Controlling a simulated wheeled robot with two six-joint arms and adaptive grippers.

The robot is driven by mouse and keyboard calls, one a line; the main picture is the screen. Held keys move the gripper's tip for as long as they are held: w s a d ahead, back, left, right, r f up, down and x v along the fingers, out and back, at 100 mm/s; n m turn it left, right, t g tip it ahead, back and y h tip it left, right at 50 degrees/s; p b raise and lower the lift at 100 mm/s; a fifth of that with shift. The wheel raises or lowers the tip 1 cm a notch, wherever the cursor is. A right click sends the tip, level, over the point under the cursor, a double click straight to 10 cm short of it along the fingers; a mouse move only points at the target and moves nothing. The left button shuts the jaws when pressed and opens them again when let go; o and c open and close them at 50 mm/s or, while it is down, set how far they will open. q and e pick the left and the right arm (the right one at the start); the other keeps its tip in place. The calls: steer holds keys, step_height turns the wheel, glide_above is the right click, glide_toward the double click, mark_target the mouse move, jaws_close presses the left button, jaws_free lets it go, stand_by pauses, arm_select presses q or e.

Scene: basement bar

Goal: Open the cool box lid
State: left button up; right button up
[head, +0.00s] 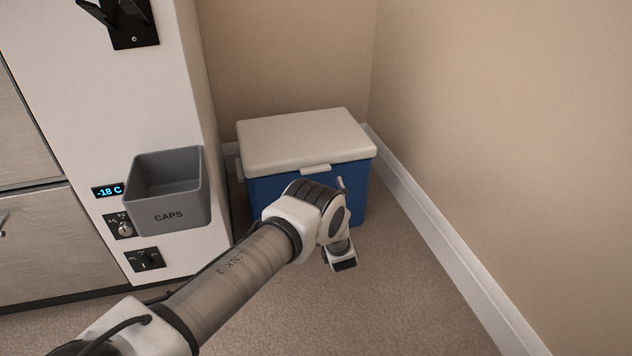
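The cool box (262,190) stands on the carpet in the corner, with a blue body and an off-white lid (305,138). The lid lies flat and closed on the body. A small pale tab (315,169) sticks out at the middle of the lid's front edge. My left arm reaches in from the lower left, and its wrist covers part of the box's front. My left gripper (342,258) is low in front of the box, below the lid's edge. Its fingers are mostly hidden, so its opening cannot be told. My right gripper is out of view.
A white cabinet stands left of the box, with a grey bin (168,215) marked CAPS on its side. A wall and white skirting board (440,235) run close along the right. Carpet (400,310) in front is clear.

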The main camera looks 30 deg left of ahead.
mark_target(317, 172)
arm_select(q)
steer(key=b+x, duration=0.2)
steer(key=x, duration=0.2)
steer(key=shift+w+a+f, duration=0.15)
steer(key=shift+a, duration=0.05)
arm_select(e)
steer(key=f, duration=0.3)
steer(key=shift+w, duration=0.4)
arm_select(q)
steer(key=shift+w+a+r, duration=0.15)
steer(key=shift+w+r, duration=0.05)
steer(key=shift+r, duration=0.05)
